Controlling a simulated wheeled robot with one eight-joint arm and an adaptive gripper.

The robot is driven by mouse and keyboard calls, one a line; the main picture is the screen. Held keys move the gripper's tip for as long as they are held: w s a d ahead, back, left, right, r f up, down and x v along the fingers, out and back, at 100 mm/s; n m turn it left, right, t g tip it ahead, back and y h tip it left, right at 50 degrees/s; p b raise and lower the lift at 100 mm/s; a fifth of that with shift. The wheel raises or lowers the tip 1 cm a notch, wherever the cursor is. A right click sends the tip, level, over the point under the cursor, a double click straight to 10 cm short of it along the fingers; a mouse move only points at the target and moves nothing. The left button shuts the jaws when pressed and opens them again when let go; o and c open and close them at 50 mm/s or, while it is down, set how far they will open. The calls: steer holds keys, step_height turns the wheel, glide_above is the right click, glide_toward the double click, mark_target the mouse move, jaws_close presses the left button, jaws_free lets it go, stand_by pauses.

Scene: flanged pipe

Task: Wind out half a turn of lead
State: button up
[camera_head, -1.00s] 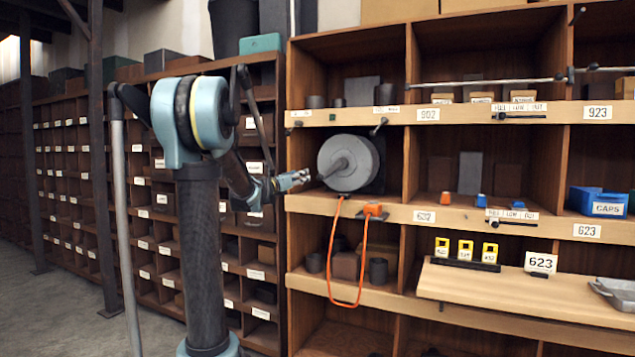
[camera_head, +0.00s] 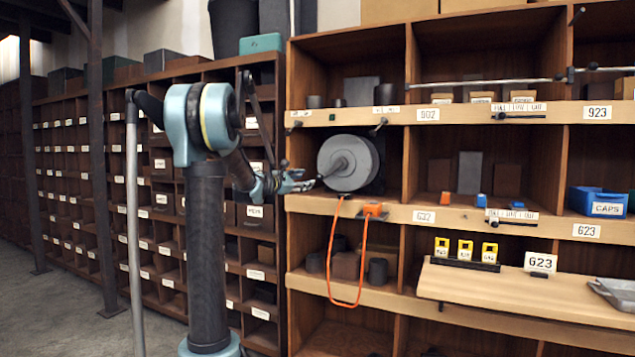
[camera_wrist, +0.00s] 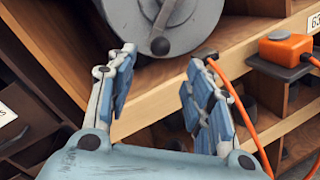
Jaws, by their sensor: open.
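The grey reel (camera_head: 349,163) sits in a shelf compartment, and a dark crank with a knob (camera_head: 338,166) stands out from its face. The orange lead (camera_head: 362,262) comes out below the reel and hangs in a loop over the shelf edge to an orange plug box (camera_head: 373,210). My gripper (camera_head: 312,180) is just left of the reel, at about shelf-edge height. In the wrist view my gripper (camera_wrist: 158,75) is open and empty. The round dark knob (camera_wrist: 160,46) shows just beyond and between the fingertips, apart from them.
The shelf edge (camera_head: 460,216) runs under the reel. A wooden ledge (camera_head: 520,290) with yellow tags (camera_head: 465,250) stands out at the lower right. A blue caps bin (camera_head: 600,202) is farther right. Dark pigeonholes (camera_head: 160,200) fill the left. Open floor lies at the lower left.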

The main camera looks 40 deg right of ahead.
mark_target(317, 178)
steer(key=x, duration=1.1)
jaws_close()
